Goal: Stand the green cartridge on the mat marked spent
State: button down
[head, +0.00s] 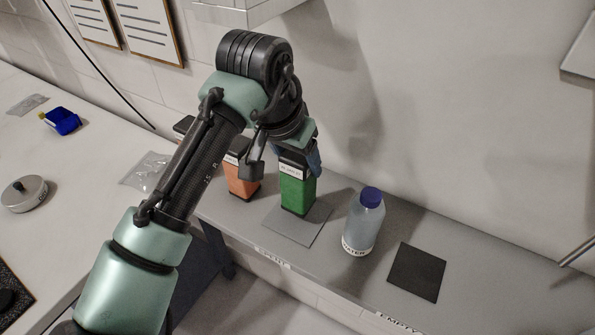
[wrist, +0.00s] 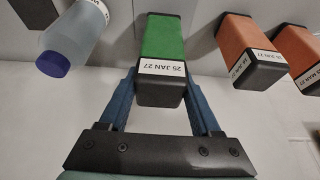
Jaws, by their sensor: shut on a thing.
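The green cartridge (head: 297,193) is upright, with a black cap and a white date label; it also shows in the wrist view (wrist: 162,40). Its foot is over the grey mat (head: 290,232), beside the shelf-edge label that reads "SPENT" (head: 272,258). It appears to touch the mat, but I cannot be sure there is no small gap. My gripper (wrist: 162,92) is shut on the cartridge near its capped end, with a blue finger on each side. In the head view my arm and gripper hide part of the cartridge's top.
A clear bottle (head: 363,225) with a blue cap stands close to the right of the grey mat. A dark mat (head: 417,271) lies bare farther right. Orange cartridges (head: 240,180) stand to the left; two show in the wrist view (wrist: 246,50). The wall rises behind the shelf.

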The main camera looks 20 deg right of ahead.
jog(key=shift+f+p, duration=0.35)
jog(key=shift+f, duration=1.5)
jog(key=shift+c, duration=0.4)
grip_release()
jog(key=b+v, duration=0.2)
jog(key=v, duration=1)
jog(key=shift+b, duration=0.35)
